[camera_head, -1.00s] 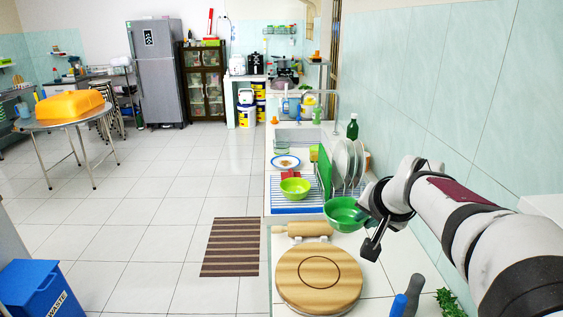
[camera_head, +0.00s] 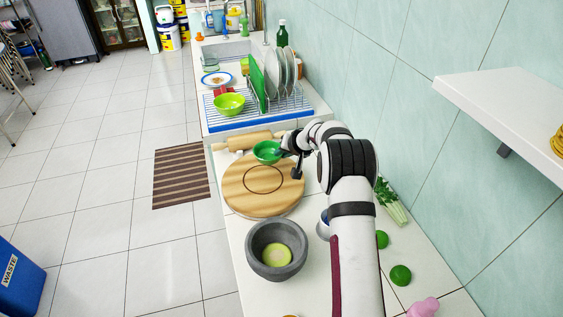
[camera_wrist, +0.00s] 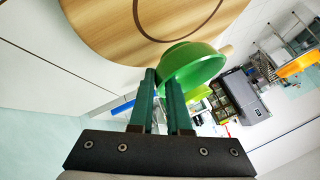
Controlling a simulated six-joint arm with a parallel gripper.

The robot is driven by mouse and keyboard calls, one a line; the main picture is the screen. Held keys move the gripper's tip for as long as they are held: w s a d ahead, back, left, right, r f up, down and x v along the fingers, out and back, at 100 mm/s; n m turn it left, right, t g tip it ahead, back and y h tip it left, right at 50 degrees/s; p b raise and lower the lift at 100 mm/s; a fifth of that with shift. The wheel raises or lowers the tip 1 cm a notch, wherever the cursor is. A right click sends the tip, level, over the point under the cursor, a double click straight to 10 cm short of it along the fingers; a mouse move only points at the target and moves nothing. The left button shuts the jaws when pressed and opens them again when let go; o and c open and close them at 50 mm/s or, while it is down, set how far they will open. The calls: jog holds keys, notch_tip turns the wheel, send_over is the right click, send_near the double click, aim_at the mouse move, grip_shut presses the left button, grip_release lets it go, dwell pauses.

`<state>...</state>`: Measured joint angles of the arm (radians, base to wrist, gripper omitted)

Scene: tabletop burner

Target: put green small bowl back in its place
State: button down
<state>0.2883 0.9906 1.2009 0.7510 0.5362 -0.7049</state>
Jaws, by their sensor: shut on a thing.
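My gripper (camera_head: 284,152) is shut on the rim of a small green bowl (camera_head: 267,152). The bowl is at the far edge of a round wooden board (camera_head: 240,187) on the counter, apparently held above it; the exact gap cannot be told. In the wrist view, the green bowl (camera_wrist: 192,66) sits at the tips of my gripper's fingers (camera_wrist: 161,80), with the wooden board (camera_wrist: 110,30) behind it. A lighter, lime-green bowl (camera_head: 229,104) stands separately on the dish rack (camera_head: 215,120).
A rolling pin (camera_head: 240,142) lies behind the board. A grey mortar (camera_head: 262,262) with something pale green in it stands in front. Plates (camera_head: 289,72) stand upright in the rack. Green round items (camera_head: 400,275) lie at right, and a white shelf (camera_head: 500,95) juts from the wall.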

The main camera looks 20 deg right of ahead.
jog(key=shift+f, duration=1.85)
jog(key=shift+f, duration=0.1)
jog(key=c, duration=0.9)
grip_release()
